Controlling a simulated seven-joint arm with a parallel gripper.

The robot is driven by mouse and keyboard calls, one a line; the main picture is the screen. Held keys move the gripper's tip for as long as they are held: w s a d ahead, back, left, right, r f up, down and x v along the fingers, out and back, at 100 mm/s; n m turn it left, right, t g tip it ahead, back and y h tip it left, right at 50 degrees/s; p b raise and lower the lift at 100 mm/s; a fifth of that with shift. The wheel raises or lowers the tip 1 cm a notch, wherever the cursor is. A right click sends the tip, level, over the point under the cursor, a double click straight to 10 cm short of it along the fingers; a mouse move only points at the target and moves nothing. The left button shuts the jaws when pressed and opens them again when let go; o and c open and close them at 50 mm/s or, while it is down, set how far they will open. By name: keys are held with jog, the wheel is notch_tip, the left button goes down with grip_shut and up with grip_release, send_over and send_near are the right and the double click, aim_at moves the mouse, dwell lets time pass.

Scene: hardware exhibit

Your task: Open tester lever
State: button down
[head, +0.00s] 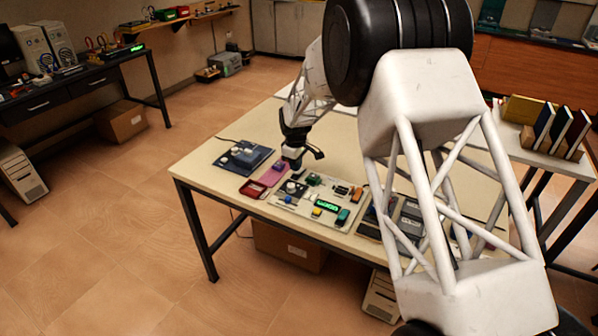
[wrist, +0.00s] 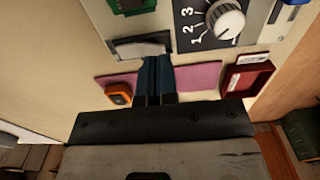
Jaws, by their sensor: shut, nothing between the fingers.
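My gripper (wrist: 157,62) is shut and empty, its dark fingers together. In the wrist view the fingertips are just below a grey-and-black flat part (wrist: 128,48) on the pale panel; I cannot tell whether they touch it or whether it is the tester lever. To its right on the panel is a white dial knob (wrist: 226,19) on a black plate with numbers. In the head view my gripper (head: 292,163) is low over the table, behind the pale panel (head: 303,210) with its several modules. The lever cannot be made out there.
A pink mat (wrist: 198,78) lies beneath the fingers. An orange-and-black block (wrist: 118,93) is at its left, and a red tray (wrist: 245,82) is at its right. A dark blue board (head: 243,157) lies left on the table (head: 205,176). Dark devices (head: 410,218) stand right of the panel.

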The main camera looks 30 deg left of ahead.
aim_at(296, 173)
jog(key=shift+f, duration=1.05)
dwell(0.4)
jog(key=shift+r, duration=0.15)
jog(key=shift+r, duration=3.35)
